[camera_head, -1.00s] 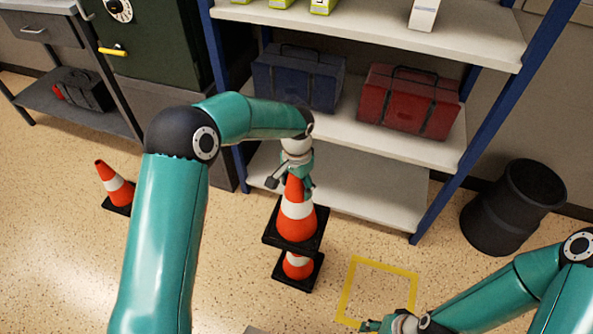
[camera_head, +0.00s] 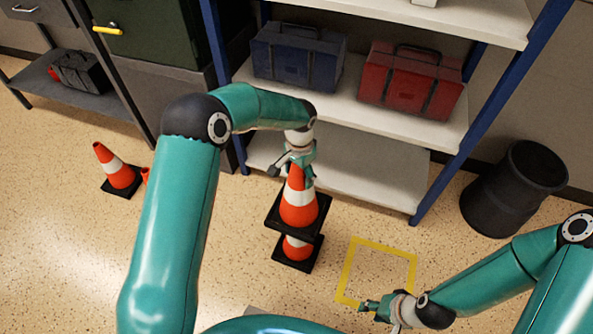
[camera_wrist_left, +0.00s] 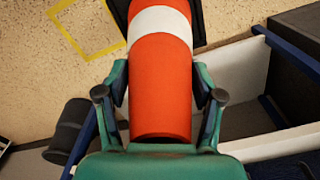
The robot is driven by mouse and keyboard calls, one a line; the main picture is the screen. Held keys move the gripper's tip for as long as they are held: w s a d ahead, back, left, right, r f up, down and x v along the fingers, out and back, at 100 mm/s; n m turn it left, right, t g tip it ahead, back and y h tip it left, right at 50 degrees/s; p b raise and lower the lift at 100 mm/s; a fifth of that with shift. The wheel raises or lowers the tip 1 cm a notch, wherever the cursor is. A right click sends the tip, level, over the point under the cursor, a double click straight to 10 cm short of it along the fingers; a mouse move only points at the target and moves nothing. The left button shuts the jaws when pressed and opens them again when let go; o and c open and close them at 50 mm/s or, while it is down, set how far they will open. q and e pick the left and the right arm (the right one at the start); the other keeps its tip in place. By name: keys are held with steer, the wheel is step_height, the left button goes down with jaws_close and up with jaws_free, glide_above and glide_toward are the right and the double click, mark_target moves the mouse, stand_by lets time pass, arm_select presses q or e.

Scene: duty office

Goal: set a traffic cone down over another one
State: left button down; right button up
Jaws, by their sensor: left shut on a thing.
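My left gripper (camera_head: 299,168) is shut on the upper part of an orange and white traffic cone (camera_head: 298,212), held upright with its black base down. In the left wrist view this cone (camera_wrist_left: 160,85) lies between the two fingers. A second cone (camera_head: 297,250) stands on the floor directly below. Its white band, lower orange part and black base show; its tip is hidden by the held cone's base. How far the held cone sits over it I cannot tell. My right gripper (camera_head: 370,305) is by the yellow floor square, holding nothing visible; its finger opening is unclear.
Another cone (camera_head: 117,172) stands at the left, with a bit of orange beside it partly hidden by my left arm. A yellow taped square (camera_head: 382,247) is on the floor. Behind are a shelf (camera_head: 355,185) with blue and red cases and a black bin (camera_head: 515,188).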

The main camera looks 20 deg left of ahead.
arm_select(q)
step_height(320, 180, down, 26)
steer(key=b, duration=1.8)
stand_by(0.9)
steer(key=shift+f, duration=0.1)
steer(key=shift+c, duration=0.7)
jaws_free()
steer(key=shift+o, duration=0.3)
steer(key=shift+f, duration=0.1)
